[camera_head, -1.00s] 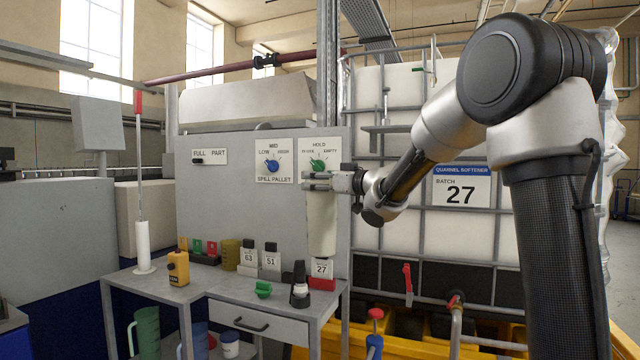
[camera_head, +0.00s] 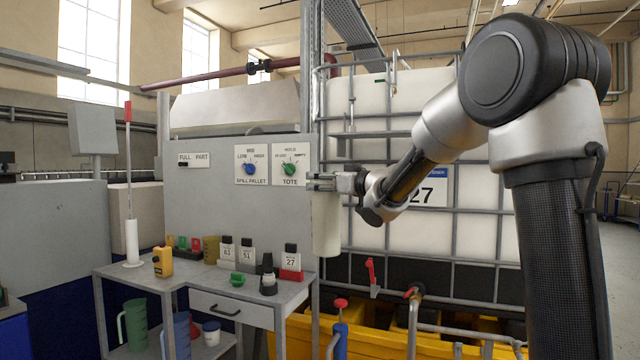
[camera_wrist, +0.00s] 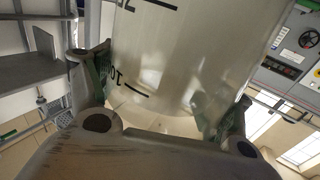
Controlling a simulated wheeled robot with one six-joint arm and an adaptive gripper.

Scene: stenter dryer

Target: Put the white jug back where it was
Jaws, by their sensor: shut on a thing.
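The white jug (camera_head: 326,228) hangs upright in my gripper (camera_head: 320,181), clear of the table and in front of the left edge of the caged tote. In the wrist view the jug (camera_wrist: 190,50) fills the space between the two fingers, which touch it on both sides. Dark graduation marks show on its pale wall. A green jug (camera_head: 133,325) and a blue jug (camera_head: 180,335) stand low under the grey table (camera_head: 205,275). I cannot tell which spot the white jug came from.
The tabletop carries a yellow device (camera_head: 163,262), a green clip-like item (camera_head: 237,279), a dark bottle (camera_head: 268,275) and several numbered bottles. The caged tote (camera_head: 450,240) stands behind my arm over a yellow spill pallet (camera_head: 385,335). A red-handled valve (camera_head: 371,275) sticks out low on the tote.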

